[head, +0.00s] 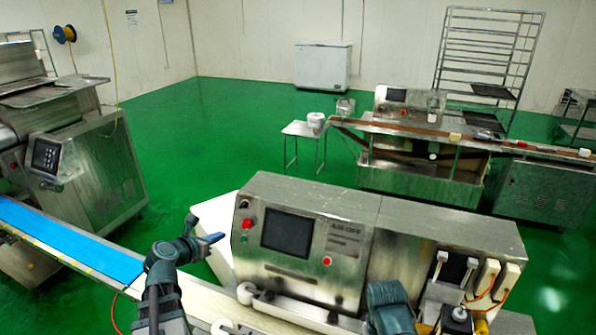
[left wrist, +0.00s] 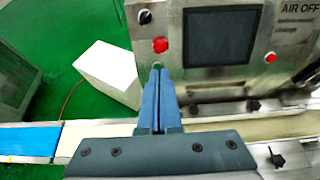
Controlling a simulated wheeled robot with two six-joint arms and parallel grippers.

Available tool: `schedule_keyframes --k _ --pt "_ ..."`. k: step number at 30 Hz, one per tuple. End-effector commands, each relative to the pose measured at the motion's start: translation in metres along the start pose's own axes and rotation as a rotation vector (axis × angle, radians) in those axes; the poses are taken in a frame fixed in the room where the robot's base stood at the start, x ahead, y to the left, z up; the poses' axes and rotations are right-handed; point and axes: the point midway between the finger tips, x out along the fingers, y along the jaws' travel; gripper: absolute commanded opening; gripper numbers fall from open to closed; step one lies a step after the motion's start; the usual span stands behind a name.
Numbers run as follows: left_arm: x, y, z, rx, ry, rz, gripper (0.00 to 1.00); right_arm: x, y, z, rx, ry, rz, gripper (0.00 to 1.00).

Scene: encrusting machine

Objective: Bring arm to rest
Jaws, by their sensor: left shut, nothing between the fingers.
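My left gripper (head: 213,238) is shut and empty, just left of the encrusting machine (head: 345,212) in the head view. In the left wrist view its two blue fingers (left wrist: 157,72) lie together, with the tips just below the red button (left wrist: 160,45) in the picture. I cannot tell whether they touch the machine's front. The red button also shows in the head view (head: 247,223), beside a dark screen (head: 287,233). A teal link of my right arm shows at the bottom of the head view, but its gripper is not visible.
A conveyor with a blue belt (head: 60,242) runs along the lower left, near my left arm. A white box (left wrist: 108,72) stands behind the conveyor. Another machine (head: 70,150) stands at the left. Green floor (head: 230,120) is open beyond.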

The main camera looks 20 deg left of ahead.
Motion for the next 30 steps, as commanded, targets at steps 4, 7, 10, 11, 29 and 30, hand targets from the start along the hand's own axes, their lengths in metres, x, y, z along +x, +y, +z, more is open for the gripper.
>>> schedule_keyframes --k 4,7,10,11,29,30 --pt "0.009 -0.018 -0.006 0.078 0.025 -0.036 0.00 0.004 0.000 0.000 0.000 0.000 0.000 0.50" --pt "0.026 -0.060 -0.022 0.281 0.082 -0.127 0.00 0.013 -0.001 -0.001 -0.001 0.000 0.000 0.50" --pt "0.045 -0.123 -0.050 0.610 0.153 -0.280 0.00 0.026 -0.002 -0.002 -0.002 0.000 0.001 0.50" --pt "0.049 -0.143 -0.061 0.722 0.172 -0.335 0.00 0.030 -0.003 -0.002 -0.003 0.000 0.001 0.50" --pt "0.001 -0.368 -0.238 2.606 0.035 -1.582 0.00 0.091 -0.008 -0.005 -0.011 0.000 0.002 0.50" --pt "-0.003 -0.372 -0.243 2.668 0.010 -1.647 0.00 0.093 -0.009 -0.005 -0.011 0.000 0.002 0.50"
